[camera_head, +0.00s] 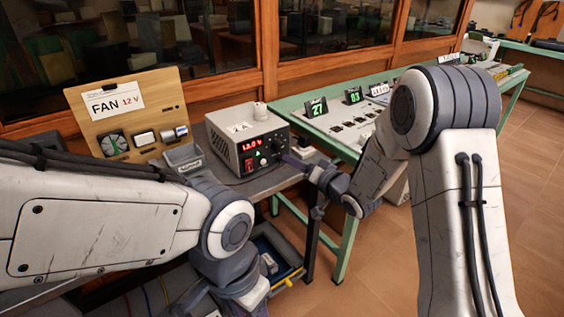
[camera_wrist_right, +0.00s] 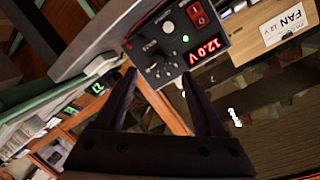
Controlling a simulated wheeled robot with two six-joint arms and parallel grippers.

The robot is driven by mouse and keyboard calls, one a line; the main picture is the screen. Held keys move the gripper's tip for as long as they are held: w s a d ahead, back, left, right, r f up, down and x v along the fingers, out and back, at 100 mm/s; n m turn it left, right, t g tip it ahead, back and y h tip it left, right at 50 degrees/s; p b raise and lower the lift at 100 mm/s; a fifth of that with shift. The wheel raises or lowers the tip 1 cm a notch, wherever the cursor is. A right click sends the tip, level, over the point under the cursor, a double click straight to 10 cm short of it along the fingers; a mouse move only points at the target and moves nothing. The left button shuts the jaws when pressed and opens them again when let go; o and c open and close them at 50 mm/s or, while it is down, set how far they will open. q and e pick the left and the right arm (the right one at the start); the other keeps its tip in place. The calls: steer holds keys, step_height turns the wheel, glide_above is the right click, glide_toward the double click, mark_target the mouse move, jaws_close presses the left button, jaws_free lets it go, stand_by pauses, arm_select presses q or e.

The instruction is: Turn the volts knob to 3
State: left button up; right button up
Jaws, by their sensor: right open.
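The power supply (camera_head: 225,150) is a grey box with a dark front panel; its red display (camera_head: 256,144) reads 12.0 V. A black knob (camera_head: 277,143) with dial marks sits right of the display; it also shows in the right wrist view (camera_wrist_right: 152,50). I take it as the volts knob, but its label and pointer are too small to read. My right gripper (camera_head: 291,158) is in front of the panel's right side. In the right wrist view, its open fingers (camera_wrist_right: 158,76) point at the knob, apart and empty. My left arm shows, but its gripper is not visible.
A red switch (camera_head: 248,164) and a small pale knob (camera_head: 263,162) sit below the display. A wooden board (camera_head: 135,95) with a "FAN 12 V" card stands left. A green bench (camera_head: 340,135) with number displays 27 and 03 is right. Shelving is below.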

mark_target(280, 149)
steer(key=w+a, duration=0.1)
steer(key=w, duration=0.2)
steer(key=w+a+f+t+y, duration=0.1)
steer(key=w, duration=0.2)
steer(key=w+a+m+y, duration=0.1)
steer(key=w+a, duration=0.1)
steer(key=w, duration=0.1)
steer(key=shift+w+a+f+t+b, duration=0.1)
steer(key=shift+f+t+b, duration=0.1)
steer(key=shift+t+b, duration=0.1)
jaws_close()
